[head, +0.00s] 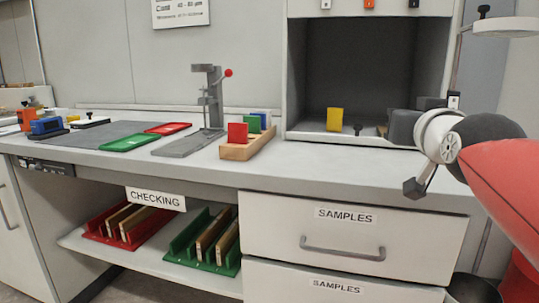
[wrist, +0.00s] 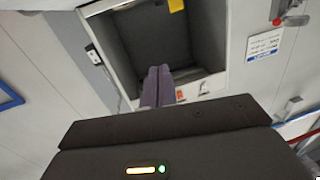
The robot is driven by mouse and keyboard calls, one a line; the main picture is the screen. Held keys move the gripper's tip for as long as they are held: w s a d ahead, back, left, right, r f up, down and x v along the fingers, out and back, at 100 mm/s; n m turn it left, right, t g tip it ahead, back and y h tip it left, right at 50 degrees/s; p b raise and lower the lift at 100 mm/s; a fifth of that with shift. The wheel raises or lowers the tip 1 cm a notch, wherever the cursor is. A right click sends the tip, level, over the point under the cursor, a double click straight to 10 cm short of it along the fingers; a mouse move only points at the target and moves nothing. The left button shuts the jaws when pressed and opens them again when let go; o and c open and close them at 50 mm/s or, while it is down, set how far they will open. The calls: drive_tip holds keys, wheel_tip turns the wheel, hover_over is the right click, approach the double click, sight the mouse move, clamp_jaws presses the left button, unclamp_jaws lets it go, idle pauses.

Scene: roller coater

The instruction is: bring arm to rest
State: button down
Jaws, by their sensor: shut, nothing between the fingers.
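My gripper (wrist: 159,72) shows in the wrist view with its two grey-purple fingers pressed together and nothing between them. The fingers point towards the open grey booth (wrist: 150,38). In the head view my arm reaches in from the right edge, and its dark end is in front of the booth's (head: 355,60) right side, above the counter. The fingertips cannot be made out clearly there. My gripper touches no object that I can see.
A yellow block (head: 334,119) stands in the booth. The counter (head: 310,160) holds a wooden rack (head: 247,148) with coloured blocks, a stand (head: 207,95) with a red knob, and red (head: 168,128) and green (head: 131,141) trays. Drawers (head: 345,233) lie below the counter.

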drive_tip(key=s+a+f+g, duration=0.2)
drive_tip(key=s+f+g, duration=0.2)
drive_tip(key=f, duration=0.8)
drive_tip(key=s+a+f+n+g+y+b, duration=0.1)
drive_tip(key=s+a+f+g, duration=0.2)
drive_tip(key=s+f, duration=0.6)
drive_tip(key=s+a+f+g, duration=0.3)
drive_tip(key=s+f, duration=0.3)
drive_tip(key=f, duration=0.9)
drive_tip(key=shift+s+a+n+g+y, duration=0.15)
drive_tip(key=shift+s+n+g+y, duration=0.25)
drive_tip(key=shift+g, duration=0.5)
drive_tip(key=shift+w+r, duration=0.1)
drive_tip(key=shift+w, duration=0.05)
